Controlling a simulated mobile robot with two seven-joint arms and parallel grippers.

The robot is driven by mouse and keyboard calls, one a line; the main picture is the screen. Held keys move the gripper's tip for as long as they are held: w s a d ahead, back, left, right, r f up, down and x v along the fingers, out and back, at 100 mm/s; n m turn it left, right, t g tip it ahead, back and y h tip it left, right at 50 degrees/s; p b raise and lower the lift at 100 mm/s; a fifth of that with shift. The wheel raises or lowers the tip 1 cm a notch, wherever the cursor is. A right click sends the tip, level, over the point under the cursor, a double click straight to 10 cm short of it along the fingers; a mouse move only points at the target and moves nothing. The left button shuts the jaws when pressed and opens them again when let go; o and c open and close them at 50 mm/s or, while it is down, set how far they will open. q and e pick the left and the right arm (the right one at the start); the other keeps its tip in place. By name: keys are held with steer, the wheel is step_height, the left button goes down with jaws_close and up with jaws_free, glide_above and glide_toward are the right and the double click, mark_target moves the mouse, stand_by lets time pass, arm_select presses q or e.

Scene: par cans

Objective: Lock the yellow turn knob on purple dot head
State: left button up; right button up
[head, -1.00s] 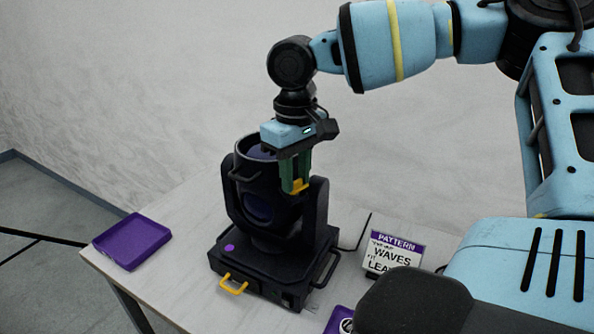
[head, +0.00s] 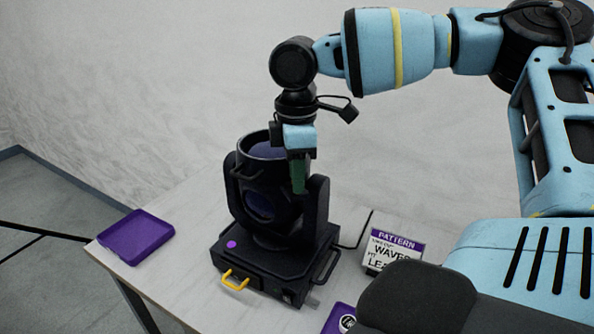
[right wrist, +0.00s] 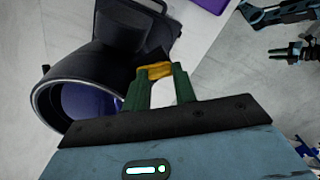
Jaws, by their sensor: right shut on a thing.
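The black moving head light (head: 285,245) with a purple dot (head: 231,244) on its base stands on the table. My right gripper (head: 299,190) points down at the right side of its tilting head. In the right wrist view, the green fingers of my right gripper (right wrist: 157,80) are shut on the yellow turn knob (right wrist: 156,70) beside the round lens barrel (right wrist: 85,100). The knob is hidden behind the fingers in the head view. My left gripper is not in view.
A yellow handle (head: 235,280) sticks out at the base's front. An empty purple tray (head: 137,234) lies at the table's left edge. A sign reading PATTERN (head: 391,250) stands to the right, and a partly hidden purple item (head: 338,320) lies at the front.

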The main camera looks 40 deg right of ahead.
steer(key=shift+n, duration=1.8)
steer(key=o, duration=0.9)
steer(key=shift+c, duration=0.2)
steer(key=shift+o, duration=0.7)
steer(key=shift+r, duration=0.1)
